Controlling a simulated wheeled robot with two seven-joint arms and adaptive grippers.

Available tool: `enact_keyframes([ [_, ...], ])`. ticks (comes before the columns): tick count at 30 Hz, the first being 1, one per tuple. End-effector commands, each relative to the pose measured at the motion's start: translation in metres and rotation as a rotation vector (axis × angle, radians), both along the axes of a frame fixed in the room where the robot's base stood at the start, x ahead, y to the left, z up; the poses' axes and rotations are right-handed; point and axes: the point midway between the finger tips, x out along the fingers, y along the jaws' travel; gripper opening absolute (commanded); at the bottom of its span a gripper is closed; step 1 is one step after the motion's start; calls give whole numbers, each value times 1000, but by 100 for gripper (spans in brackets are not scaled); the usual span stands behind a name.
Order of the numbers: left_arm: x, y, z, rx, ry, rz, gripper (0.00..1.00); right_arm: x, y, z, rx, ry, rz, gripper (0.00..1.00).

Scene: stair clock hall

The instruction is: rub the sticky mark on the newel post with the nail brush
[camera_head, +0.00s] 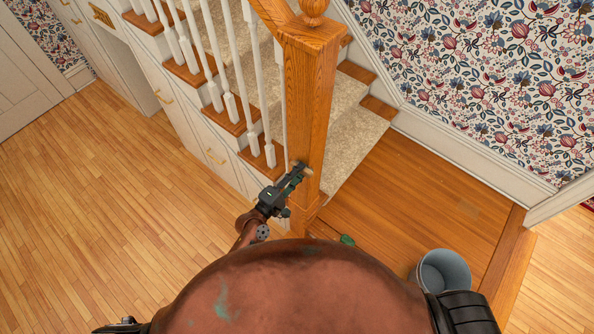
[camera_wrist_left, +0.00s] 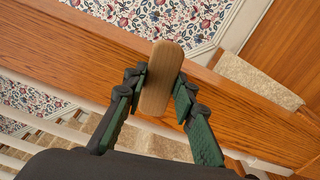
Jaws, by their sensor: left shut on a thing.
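The newel post (camera_head: 308,95) is a square orange-brown wooden post at the foot of the stairs; it also crosses the left wrist view (camera_wrist_left: 225,108) as a broad wooden band. My left gripper (camera_head: 297,172) is at the lower part of the post, on its near side. In the left wrist view the gripper (camera_wrist_left: 158,92) is shut on the nail brush (camera_wrist_left: 160,75), whose pale wooden back faces the camera and lies over the post. I cannot tell whether its bristles touch the wood. I cannot make out the sticky mark. My right gripper is not clearly visible.
White balusters (camera_head: 228,105) and carpeted stairs (camera_head: 355,130) adjoin the post. A grey bucket (camera_head: 455,266) stands on the floor at the lower right. A small green thing (camera_head: 347,240) shows beside my body. The wooden floor at left (camera_head: 90,200) is clear.

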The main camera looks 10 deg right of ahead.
Motion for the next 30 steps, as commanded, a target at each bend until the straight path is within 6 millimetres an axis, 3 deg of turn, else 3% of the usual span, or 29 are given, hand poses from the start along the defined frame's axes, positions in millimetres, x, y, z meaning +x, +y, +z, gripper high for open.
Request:
enact_keyframes([
  [3,0,-1,11,-4,-5,-1,6,0,0,8,0,0,0,40],
  [30,37,39,6,-1,-4,2,6,-1,0,-17,0,1,0,40],
])
